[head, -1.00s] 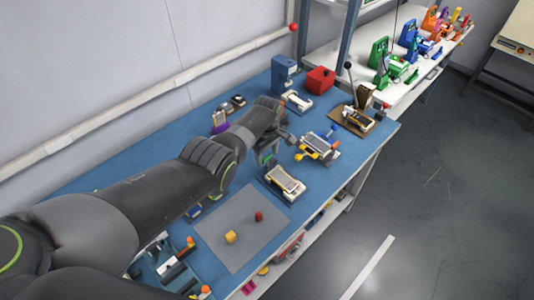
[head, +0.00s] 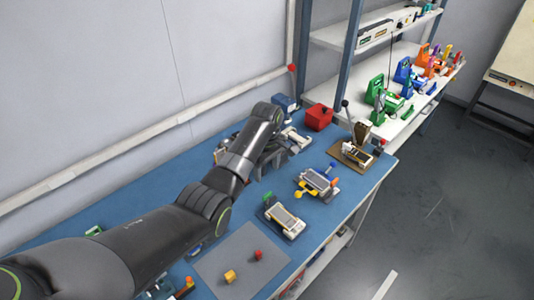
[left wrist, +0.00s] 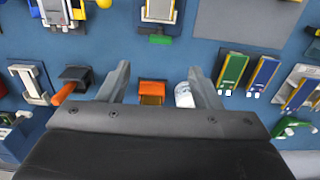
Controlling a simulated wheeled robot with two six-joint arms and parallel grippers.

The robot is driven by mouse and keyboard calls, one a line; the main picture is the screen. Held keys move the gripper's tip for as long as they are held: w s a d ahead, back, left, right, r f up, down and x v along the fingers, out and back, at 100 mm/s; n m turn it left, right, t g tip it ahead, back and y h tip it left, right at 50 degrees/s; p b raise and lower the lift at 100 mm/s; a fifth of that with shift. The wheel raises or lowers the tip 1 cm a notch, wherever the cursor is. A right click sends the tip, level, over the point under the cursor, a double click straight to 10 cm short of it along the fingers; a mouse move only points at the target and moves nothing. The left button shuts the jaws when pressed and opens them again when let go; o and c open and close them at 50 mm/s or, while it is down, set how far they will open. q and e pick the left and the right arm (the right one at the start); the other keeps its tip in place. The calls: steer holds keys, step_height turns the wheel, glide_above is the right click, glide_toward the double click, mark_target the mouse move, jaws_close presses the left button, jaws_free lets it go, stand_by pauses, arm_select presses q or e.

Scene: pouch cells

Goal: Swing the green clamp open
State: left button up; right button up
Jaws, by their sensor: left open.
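The green clamp (head: 269,201) sits at the far-left end of a small dark fixture (head: 300,232) holding a pale flat cell (head: 285,217). In the left wrist view the green clamp (left wrist: 160,39) shows at the near end of that fixture, above and beyond my fingertips. Whether the clamp is swung open or closed is too small to tell. My left gripper (left wrist: 160,70) is open and empty, with its fingers spread above the bench and apart from the clamp. In the head view it is mostly hidden by my arm. My right gripper is not in view.
A blue-and-yellow fixture (head: 317,183) stands beside the clamp's fixture. A grey mat (head: 225,262) bears a yellow cube (head: 229,276) and a red one (head: 258,254). An orange item (left wrist: 152,91) and a white item (left wrist: 183,95) lie below my fingers. A red box (head: 319,117) stands farther back.

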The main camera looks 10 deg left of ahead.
arm_select(q)
step_height(320, 180, up, 6)
steer(key=shift+b, duration=0.5)
